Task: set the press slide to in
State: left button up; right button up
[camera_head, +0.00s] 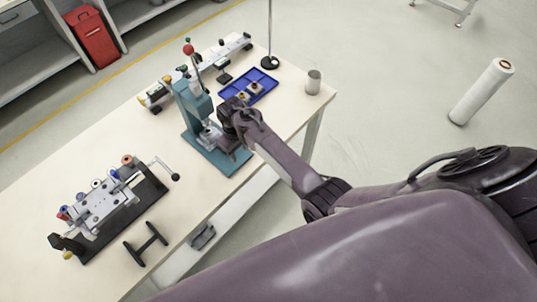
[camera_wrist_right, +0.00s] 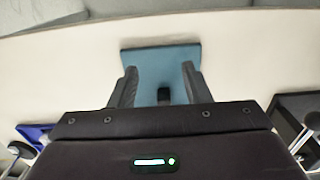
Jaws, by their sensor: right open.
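The teal press (camera_head: 193,100) stands on the table with a red-knobbed lever (camera_head: 189,50) rising from it. Its flat teal base (camera_head: 207,157) reaches toward the near table edge. The press slide is low on the press and mostly hidden by my right gripper (camera_head: 222,128), so its position cannot be told. In the right wrist view, my right gripper's fingers (camera_wrist_right: 160,80) are apart, with teal press surface (camera_wrist_right: 160,58) beyond them. A small dark block (camera_wrist_right: 163,95) shows between the fingers; I cannot tell whether they touch it. My left gripper is not in view.
A blue tray (camera_head: 262,79) with small parts lies behind my right gripper, near a metal cup (camera_head: 313,81). A long fixture (camera_head: 222,59) stands behind the press.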

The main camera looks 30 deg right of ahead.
jog(key=s+d+f+b, duration=0.1)
jog(key=s+f+b, duration=0.2)
jog(key=s+f, duration=0.5)
jog(key=s+d+f+m+b, duration=0.1)
jog(key=s+f+b, duration=0.2)
jog(key=s+f, duration=0.5)
jog(key=shift+d+f+t+b, duration=0.3)
jog(key=shift+f+b, duration=0.1)
jog(key=shift+f, duration=3.4)
jog(key=s+d+f+b, duration=0.2)
jog(key=s+f+b, duration=0.2)
jog(key=s+f, duration=0.6)
jog(key=s+d+f+b, duration=0.2)
jog(key=s+f+b, duration=0.2)
jog(key=s+f, duration=0.6)
jog(key=s, duration=0.8)
jog(key=shift+s+d+f+m, duration=0.25)
jog(key=shift+d+f+m, duration=0.05)
jog(key=shift+d+f, duration=0.05)
